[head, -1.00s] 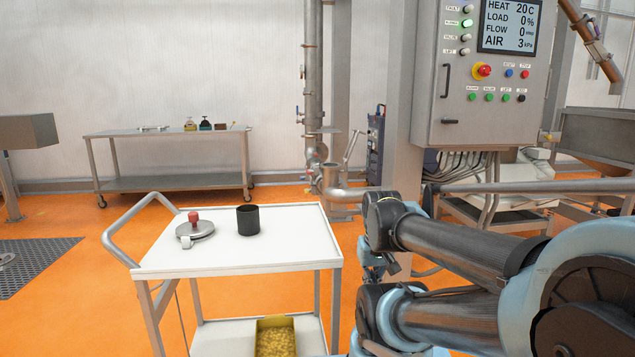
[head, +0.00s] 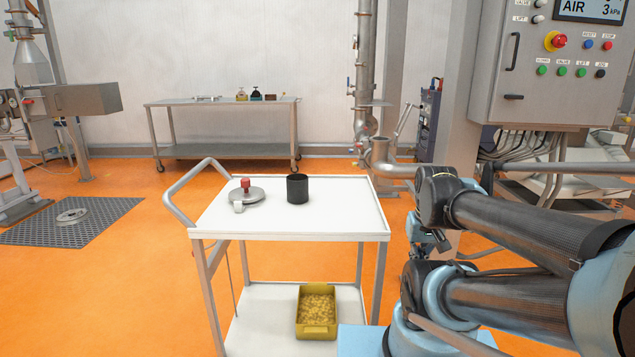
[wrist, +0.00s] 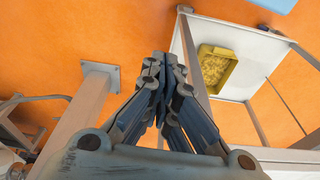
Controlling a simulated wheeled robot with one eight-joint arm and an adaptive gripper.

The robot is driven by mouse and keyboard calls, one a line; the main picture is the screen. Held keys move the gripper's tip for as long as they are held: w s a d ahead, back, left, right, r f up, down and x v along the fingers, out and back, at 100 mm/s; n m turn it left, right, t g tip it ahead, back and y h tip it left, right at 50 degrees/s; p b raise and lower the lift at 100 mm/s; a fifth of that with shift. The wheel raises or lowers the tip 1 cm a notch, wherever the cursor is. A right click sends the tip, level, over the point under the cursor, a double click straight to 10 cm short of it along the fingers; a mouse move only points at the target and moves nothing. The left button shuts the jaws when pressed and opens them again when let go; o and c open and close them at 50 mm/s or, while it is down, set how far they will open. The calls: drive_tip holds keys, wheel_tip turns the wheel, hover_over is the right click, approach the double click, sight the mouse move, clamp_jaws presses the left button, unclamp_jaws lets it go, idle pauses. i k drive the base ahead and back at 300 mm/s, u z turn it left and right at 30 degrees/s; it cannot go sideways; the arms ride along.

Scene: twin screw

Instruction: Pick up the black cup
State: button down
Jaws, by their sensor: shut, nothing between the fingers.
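The black cup (head: 298,188) stands upright on the white top of the trolley (head: 345,215), near its back edge in the head view. My gripper (wrist: 165,62) is shut and empty in the wrist view, with its fingers together over the orange floor beside the trolley. In the head view my arm is folded at the right, and the gripper (head: 428,240) hangs to the right of the trolley, apart from the cup and partly hidden by my arm. The cup does not show in the wrist view.
A round metal lid (head: 243,196) with a red knob lies left of the cup. A yellow bin (head: 317,312) of small yellow pieces sits on the lower shelf. A control cabinet (head: 545,60) and pipes stand behind my arm. A table (head: 225,103) is farther back.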

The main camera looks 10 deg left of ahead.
sight(296, 184)
drive_tip(key=z, duration=1.25)
drive_tip(key=k, duration=1.95)
drive_tip(key=u, duration=0.9)
drive_tip(key=i, duration=1)
drive_tip(key=z, duration=0.05)
